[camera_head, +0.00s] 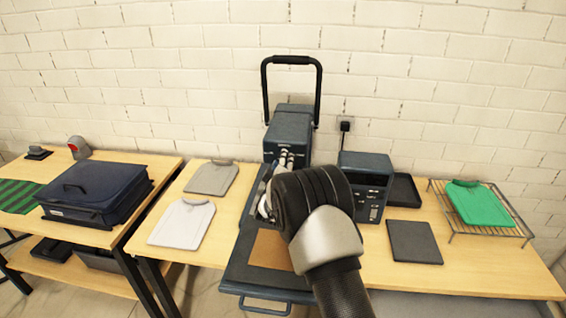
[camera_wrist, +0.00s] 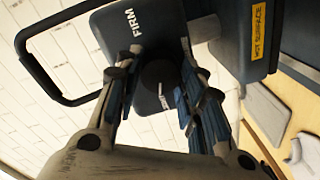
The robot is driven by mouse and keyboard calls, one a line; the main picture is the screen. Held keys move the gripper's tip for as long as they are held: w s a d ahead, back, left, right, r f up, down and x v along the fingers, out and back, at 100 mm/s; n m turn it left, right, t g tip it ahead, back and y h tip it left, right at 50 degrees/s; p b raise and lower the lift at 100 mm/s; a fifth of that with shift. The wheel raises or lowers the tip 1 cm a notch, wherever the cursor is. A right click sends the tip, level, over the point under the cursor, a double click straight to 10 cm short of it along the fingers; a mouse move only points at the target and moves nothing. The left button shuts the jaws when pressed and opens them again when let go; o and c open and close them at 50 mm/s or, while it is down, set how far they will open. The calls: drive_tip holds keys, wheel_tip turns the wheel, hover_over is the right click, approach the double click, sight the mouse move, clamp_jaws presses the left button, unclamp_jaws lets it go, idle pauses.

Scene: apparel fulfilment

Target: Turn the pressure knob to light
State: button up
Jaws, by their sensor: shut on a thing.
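The heat press (camera_head: 291,124) is dark blue with a tall black handle and stands on the middle table. In the wrist view, a dark round pressure knob (camera_wrist: 159,76) sits on the press housing between my fingers. The word FIRM is printed on the housing beside it; no LIGHT marking can be made out. My gripper (camera_wrist: 160,66) is shut on the knob, with a finger on each side. In the head view my wrist and arm cover the knob, and only part of my gripper (camera_head: 286,160) shows against the front of the press.
A control box (camera_head: 365,166) stands close right of my arm. Grey (camera_head: 213,178) and white (camera_head: 183,223) shirts lie left of the press. A green shirt (camera_head: 478,202) lies on a wire rack at right. A yellow HOT SURFACE label (camera_wrist: 258,31) marks the press. The black handle rises above it.

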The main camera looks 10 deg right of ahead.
idle(0.3)
drive_tip(key=o, duration=1.1)
drive_tip(key=v, duration=1.2)
